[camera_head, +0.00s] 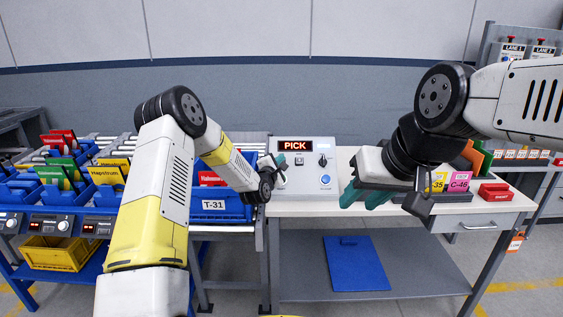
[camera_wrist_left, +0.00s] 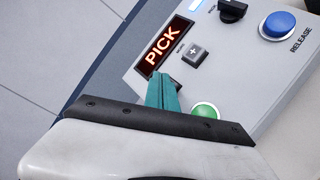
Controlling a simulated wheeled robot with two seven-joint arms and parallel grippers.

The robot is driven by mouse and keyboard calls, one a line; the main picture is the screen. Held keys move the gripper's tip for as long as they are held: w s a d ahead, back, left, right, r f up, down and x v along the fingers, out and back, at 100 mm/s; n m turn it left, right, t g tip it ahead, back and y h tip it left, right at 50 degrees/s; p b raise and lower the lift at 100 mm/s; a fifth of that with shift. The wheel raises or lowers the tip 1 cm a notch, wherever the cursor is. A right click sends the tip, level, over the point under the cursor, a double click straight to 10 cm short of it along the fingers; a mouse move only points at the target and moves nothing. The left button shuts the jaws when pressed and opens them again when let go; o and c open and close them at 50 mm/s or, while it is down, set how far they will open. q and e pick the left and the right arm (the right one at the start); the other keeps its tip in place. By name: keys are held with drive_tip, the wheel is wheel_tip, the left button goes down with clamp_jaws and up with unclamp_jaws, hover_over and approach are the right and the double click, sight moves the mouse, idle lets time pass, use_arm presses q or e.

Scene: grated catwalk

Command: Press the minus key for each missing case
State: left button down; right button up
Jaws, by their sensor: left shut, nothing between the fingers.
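The white control panel (camera_head: 309,172) stands at the back of the bench, its red-lit display (camera_head: 295,145) reading PICK. In the left wrist view a grey plus key (camera_wrist_left: 194,55) sits below the display (camera_wrist_left: 163,45). No minus key shows; my left gripper's fingers cover part of the panel beside the plus key. My left gripper (camera_head: 281,159) is shut and empty, its teal fingertips (camera_wrist_left: 162,92) over the panel's left part; contact cannot be told. A blue tote (camera_head: 221,205) marked T-31 holds a red case (camera_head: 210,178). My right gripper (camera_head: 364,196) is open and empty in front of the bench.
The panel also has a black knob (camera_head: 323,161), a blue RELEASE button (camera_wrist_left: 279,24) and a green button (camera_wrist_left: 205,110) partly behind my gripper. Blue bins with red, green and yellow cases (camera_head: 107,174) stand left. Yellow and pink cards (camera_head: 459,181) and a red tray (camera_head: 496,192) lie right.

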use_arm(q)
drive_tip(key=shift+w+f, duration=0.55)
drive_tip(key=shift+f, duration=0.05)
idle(1.0)
idle(0.3)
drive_tip(key=shift+s+r, duration=0.85)
drive_tip(key=shift+r, duration=0.05)
drive_tip(key=shift+s+r, duration=0.1)
drive_tip(key=shift+s+r, duration=1.65)
drive_tip(key=shift+s, duration=0.05)
